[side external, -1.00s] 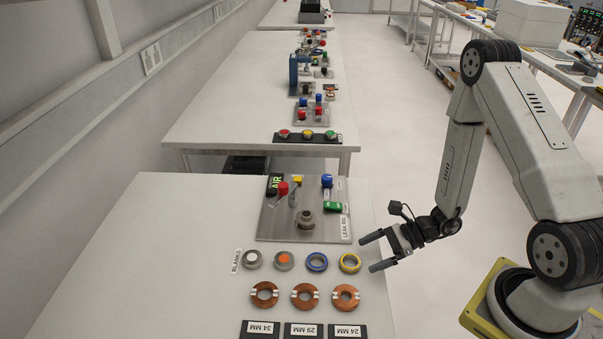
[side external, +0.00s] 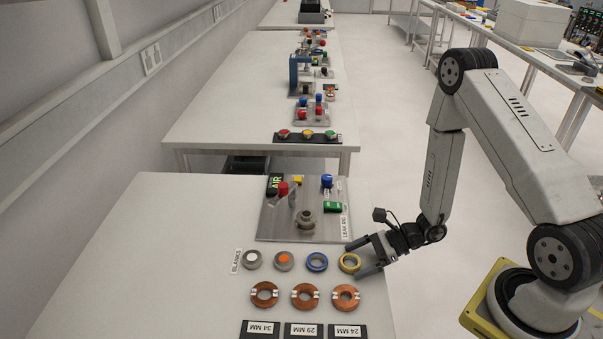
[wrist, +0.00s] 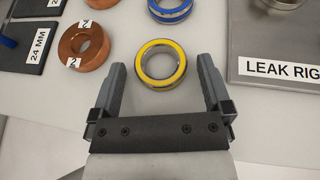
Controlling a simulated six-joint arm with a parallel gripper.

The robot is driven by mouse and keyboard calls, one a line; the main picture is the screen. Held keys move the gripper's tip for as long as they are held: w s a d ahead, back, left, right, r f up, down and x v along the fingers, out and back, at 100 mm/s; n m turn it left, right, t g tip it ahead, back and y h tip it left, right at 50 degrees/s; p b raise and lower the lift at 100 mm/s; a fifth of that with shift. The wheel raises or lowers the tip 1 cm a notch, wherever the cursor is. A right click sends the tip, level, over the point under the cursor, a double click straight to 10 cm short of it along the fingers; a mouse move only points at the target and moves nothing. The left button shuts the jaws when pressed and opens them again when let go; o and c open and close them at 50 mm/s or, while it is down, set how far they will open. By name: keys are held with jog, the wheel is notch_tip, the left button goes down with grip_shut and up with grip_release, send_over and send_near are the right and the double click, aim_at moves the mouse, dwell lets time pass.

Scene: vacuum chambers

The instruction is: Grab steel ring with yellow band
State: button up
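The steel ring with the yellow band (side external: 350,263) lies flat on the table at the right end of a row of rings. It also shows in the wrist view (wrist: 160,63), just beyond and between my fingertips. My gripper (side external: 359,258) is open and empty, with its fingers pointing left at the ring. In the wrist view my gripper (wrist: 161,75) has one finger on each side of the ring's near edge, with gaps on both sides. I cannot tell how high the fingers are above the table.
A blue-banded ring (side external: 317,262) lies left of the yellow one. Copper rings (side external: 346,297) lie in front, with size plates (side external: 337,331) below them. The leak rig plate (side external: 270,228) stands behind. The table's left part is clear.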

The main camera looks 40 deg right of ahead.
aim_at(359, 260)
jog(key=c, duration=1.2)
jog(key=shift+r, duration=0.1)
notch_tip(359, 260, up, 10)
dwell(0.8)
